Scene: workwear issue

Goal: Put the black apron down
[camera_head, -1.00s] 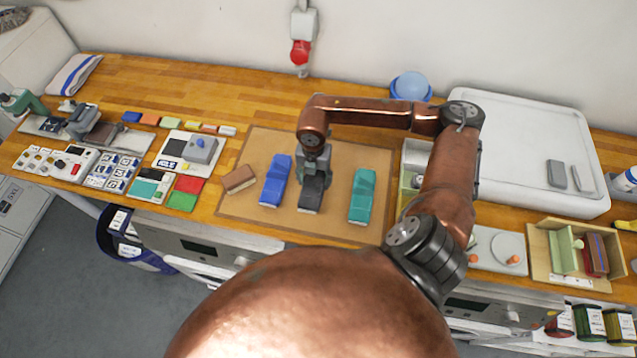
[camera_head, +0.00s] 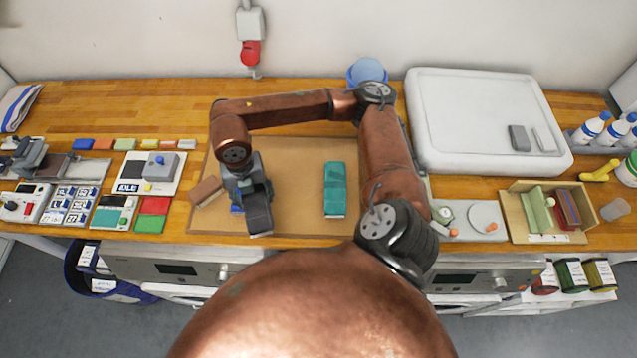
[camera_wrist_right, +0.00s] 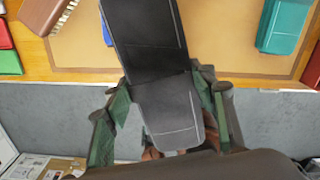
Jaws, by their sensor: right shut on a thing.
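The black apron (camera_head: 258,212) is a dark folded bundle with pale stitching. My right gripper (camera_head: 245,181) is shut on it, over the left part of the tan mat (camera_head: 290,190). The right wrist view shows the apron (camera_wrist_right: 155,50) between the fingers of the right gripper (camera_wrist_right: 165,100), and it appears raised off the mat. A blue folded item (camera_head: 236,209) is mostly hidden behind the gripper and apron. A teal folded item (camera_head: 335,188) lies on the right part of the mat. My left gripper is not in view.
A brown brush-like block (camera_head: 206,191) lies at the mat's left edge. Label cards and small boxes (camera_head: 75,203) fill the counter further left. A large white lidded box (camera_head: 480,120) and a wooden tray (camera_head: 515,215) stand right. The mat's middle is bare.

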